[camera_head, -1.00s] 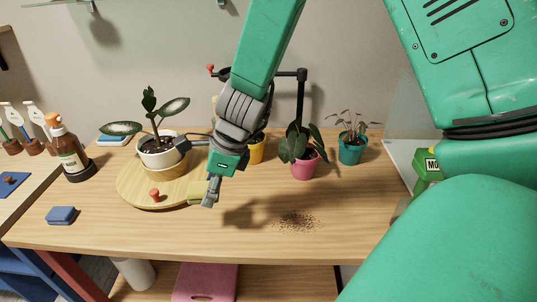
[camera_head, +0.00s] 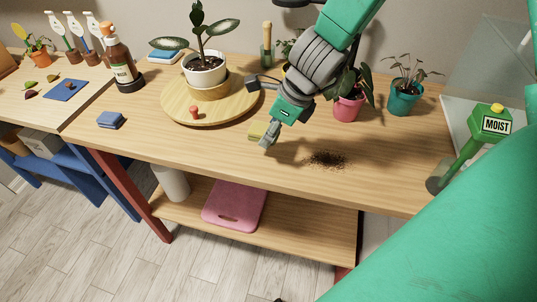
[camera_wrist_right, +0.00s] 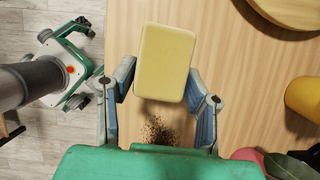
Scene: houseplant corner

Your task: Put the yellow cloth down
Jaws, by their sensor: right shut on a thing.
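The yellow cloth (camera_wrist_right: 165,62) looks like a thick, folded, rounded pad in the wrist view. My right gripper (camera_wrist_right: 160,78) is shut on it, with one finger at each long side. In the head view the cloth (camera_head: 256,131) shows at the fingertips of my right gripper (camera_head: 266,137), in front of the round wooden board and left of a dark soil spill (camera_head: 327,159). The cloth seems to be just above the wooden table (camera_head: 220,150); I cannot tell whether it touches. My left gripper is not in view.
The round wooden board (camera_head: 180,108) bears a white-potted plant (camera_head: 204,72) and a red knob. A blue pad (camera_head: 110,120) lies at the left front. The front strip is mostly clear.

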